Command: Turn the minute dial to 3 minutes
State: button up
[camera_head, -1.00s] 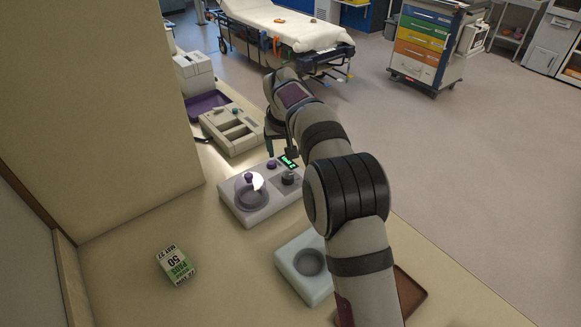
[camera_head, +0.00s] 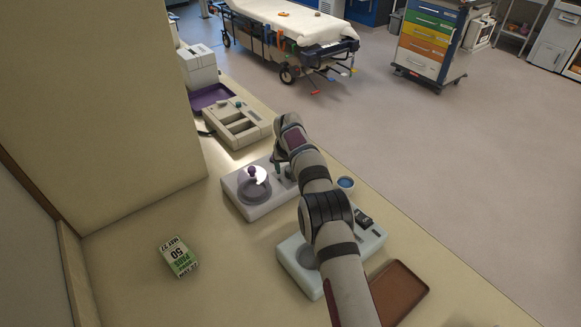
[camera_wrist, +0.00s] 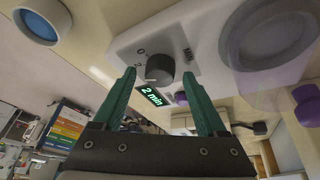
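The minute dial (camera_wrist: 160,69) is a dark grey knob on a white device (camera_head: 265,208) with a clear dome and a purple knob. In the wrist view the dial stands between and beyond the green fingers of my gripper (camera_wrist: 163,88), which are spread apart. I cannot tell whether either finger touches it. The green display (camera_wrist: 151,95) beside the dial reads "2 min". A printed "0" and "MIN" show on the panel around the dial. In the head view my gripper (camera_head: 281,168) is over the right part of the device, and my arm hides the dial and display.
A pale device (camera_head: 299,279) with a round well is nearer, partly under my arm. A brown tray (camera_head: 404,292), a small blue-topped cup (camera_head: 346,183) and a green-white box (camera_head: 179,257) are on the counter. A beige device (camera_head: 237,124) stands behind.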

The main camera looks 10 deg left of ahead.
grip_shut()
jog(key=shift+n, duration=0.3)
jog(key=n+y, duration=0.1)
jog(key=n, duration=0.1)
jog(key=shift+d+n, duration=0.15)
jog(key=shift+n, duration=0.15)
jog(key=shift+w+n+g+y, duration=0.1)
jog(key=shift+n+g+y, duration=0.55)
jog(key=shift+n, duration=1.25)
jog(key=shift+y, duration=0.25)
